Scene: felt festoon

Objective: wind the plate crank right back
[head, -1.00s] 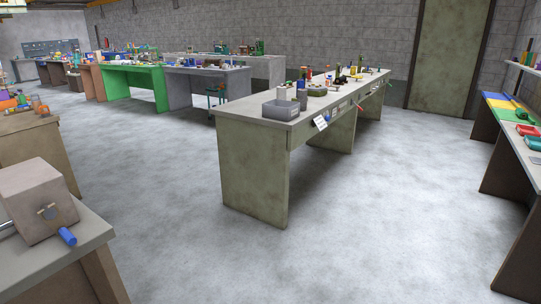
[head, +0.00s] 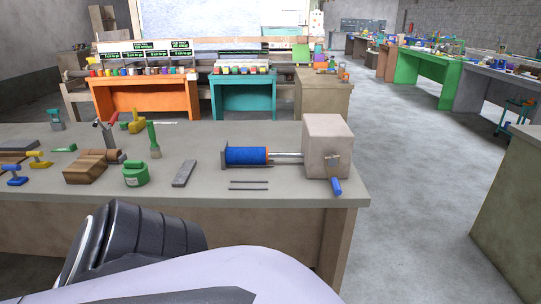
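The crank (head: 335,178) sits on the front face of a beige box (head: 327,140) near the right end of a grey-topped bench. Its arm hangs down and ends in a blue handle (head: 337,187). Metal rods (head: 285,157) run left from the box to a blue cylinder (head: 246,156) with an orange ring at its right end. A dark upright plate (head: 224,155) stands at the cylinder's left end. Part of my own arm crosses the bottom of the view, in front of the bench. Neither gripper shows.
On the bench (head: 290,196) to the left lie a dark grey bar (head: 184,173), a green container (head: 136,173), wooden blocks (head: 91,169) and several tools. Two thin dark rods (head: 249,185) lie before the cylinder. Open floor (head: 415,190) lies right of the bench.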

